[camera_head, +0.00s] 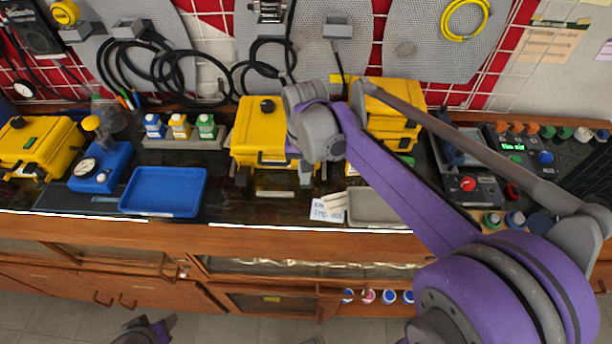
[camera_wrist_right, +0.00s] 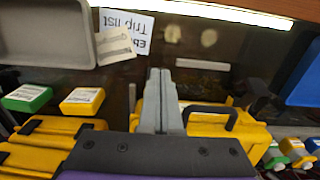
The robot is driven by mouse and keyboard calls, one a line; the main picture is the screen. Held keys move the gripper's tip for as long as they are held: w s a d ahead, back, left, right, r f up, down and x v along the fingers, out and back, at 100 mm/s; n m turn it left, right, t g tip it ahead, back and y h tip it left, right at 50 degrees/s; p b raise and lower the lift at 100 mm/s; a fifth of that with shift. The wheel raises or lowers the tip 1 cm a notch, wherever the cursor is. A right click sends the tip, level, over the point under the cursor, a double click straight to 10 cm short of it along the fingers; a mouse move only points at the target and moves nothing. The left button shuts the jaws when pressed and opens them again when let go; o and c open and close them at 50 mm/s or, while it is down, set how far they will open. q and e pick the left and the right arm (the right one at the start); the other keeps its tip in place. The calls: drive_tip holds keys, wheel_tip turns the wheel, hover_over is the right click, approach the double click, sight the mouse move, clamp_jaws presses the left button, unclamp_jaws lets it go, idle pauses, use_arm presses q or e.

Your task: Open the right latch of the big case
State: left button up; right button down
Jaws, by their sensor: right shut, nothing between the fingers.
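The big yellow case (camera_head: 258,124) stands in the middle of the bench, its black handle facing front. It also shows in the right wrist view (camera_wrist_right: 255,136), right of my fingers, with its black handle (camera_wrist_right: 208,114). A dark latch (camera_wrist_right: 259,90) sits at the end away from my gripper. My right gripper (camera_head: 306,180) is at the case's right front corner; in the right wrist view its fingers (camera_wrist_right: 160,72) are closed together and empty. They hide the right latch area, and I cannot tell if they touch it. My left gripper (camera_head: 150,328) shows only partly at the bottom edge.
Other yellow cases stand at right (camera_head: 392,125) and far left (camera_head: 38,142). A blue tray (camera_head: 163,211) lies front left and a grey tray (camera_head: 372,222) front right, beside a paper note (camera_head: 328,208). Bare dark bench lies before the big case. Hoses hang behind.

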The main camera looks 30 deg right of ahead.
use_arm(q)
wheel_tip(320, 180, up, 6)
drive_tip(key=w+p, duration=0.2)
drive_tip(key=p, duration=0.2)
drive_tip(key=shift+w+t, duration=0.2)
drive_tip(key=shift+t, duration=0.1)
use_arm(e)
wheel_tip(320, 180, up, 8)
drive_tip(key=shift+s+a, duration=0.15)
drive_tip(key=shift+s, duration=0.05)
use_arm(q)
drive_tip(key=shift+s, duration=0.1)
use_arm(e)
drive_tip(key=shift+s+f, duration=0.1)
use_arm(q)
drive_tip(key=shift+r, duration=0.1)
use_arm(e)
drive_tip(key=s+a+f+n+t, duration=0.2)
drive_tip(key=s+f+n+t, duration=0.1)
drive_tip(key=s, duration=0.3)
drive_tip(key=s+a+f+n+t, duration=0.2)
drive_tip(key=s+a+f+n, duration=0.1)
drive_tip(key=s, duration=0.3)
drive_tip(key=shift+a+f+t, duration=0.3)
drive_tip(key=shift+f+t, duration=0.1)
drive_tip(key=shift+f, duration=0.4)
